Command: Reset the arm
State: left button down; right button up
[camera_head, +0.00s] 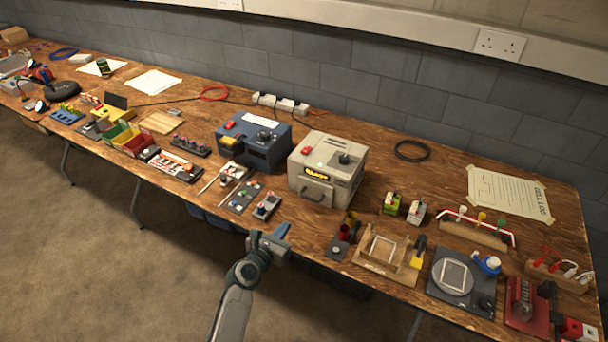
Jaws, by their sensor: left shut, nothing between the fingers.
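My left gripper (283,233) is in the lower middle of the head view. Its grey arm comes up from the bottom edge. The gripper is shut with nothing in it, just in front of the workbench's front edge. The wooden workbench (375,190) runs from the far left to the right side. My right gripper does not show.
A wooden frame fixture (385,250) and a dark plate with a round disc (453,276) stand at right. The floor (120,260) before the bench is clear.

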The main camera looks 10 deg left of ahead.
pick_arm(q)
jog(key=s+a+r+m+g+y, duration=0.15)
jog(key=s+a+m+g, duration=0.3)
jog(key=s+m, duration=0.65)
jog(key=s+a+r+m+g+y, duration=0.1)
jog(key=s+a+m+g+y, duration=0.3)
jog(key=s+m, duration=0.75)
jog(key=s+a+r+m+g, duration=0.25)
jog(key=s+a+m, duration=0.25)
jog(key=s+m, duration=0.6)
jog(key=s+a+f+g+b, duration=0.1)
jog(key=a+f, duration=0.2)
jog(key=f, duration=2.9)
jog(key=s+a+f+g, duration=0.1)
jog(key=s+f, duration=1.7)
jog(key=f, duration=0.2)
jog(key=shift+s+n+g+b, duration=0.3)
jog(key=shift+n+b, duration=0.1)
jog(key=shift+n, duration=0.05)
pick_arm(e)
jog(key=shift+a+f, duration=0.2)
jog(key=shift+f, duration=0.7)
